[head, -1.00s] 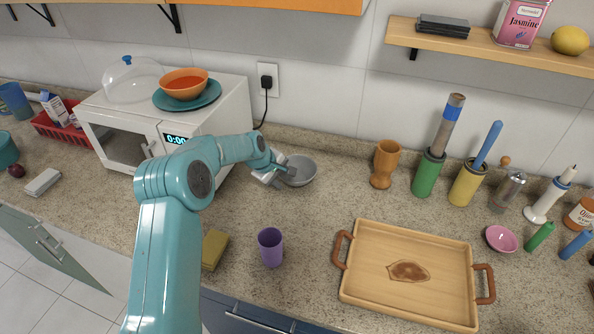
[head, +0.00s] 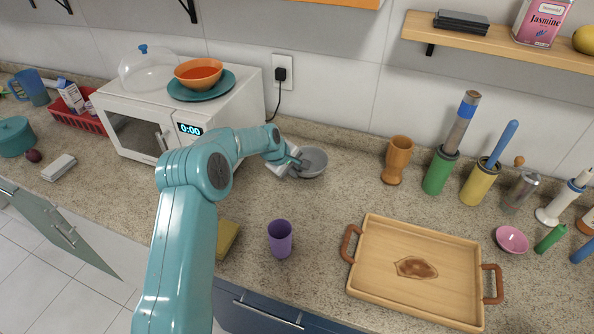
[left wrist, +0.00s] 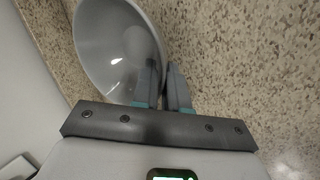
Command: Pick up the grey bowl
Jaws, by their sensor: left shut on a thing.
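The grey bowl (head: 314,163) is on the counter, or just above it, to the right of the white microwave in the head view. My left gripper (head: 293,166) reaches it from the left and is shut on its near-left rim. In the left wrist view the grey bowl (left wrist: 112,48) fills the upper left and looks empty. There the fingers of my left gripper (left wrist: 162,88) pinch its wall, one inside and one outside. I cannot tell whether the bowl's base touches the counter. My right gripper is not in view.
The white microwave (head: 143,118) stands left of the bowl, with an orange bowl (head: 198,75) on a teal plate on top. A purple cup (head: 280,238) and a wooden tray (head: 372,285) stand nearer. A wooden vase (head: 396,160) is to the right.

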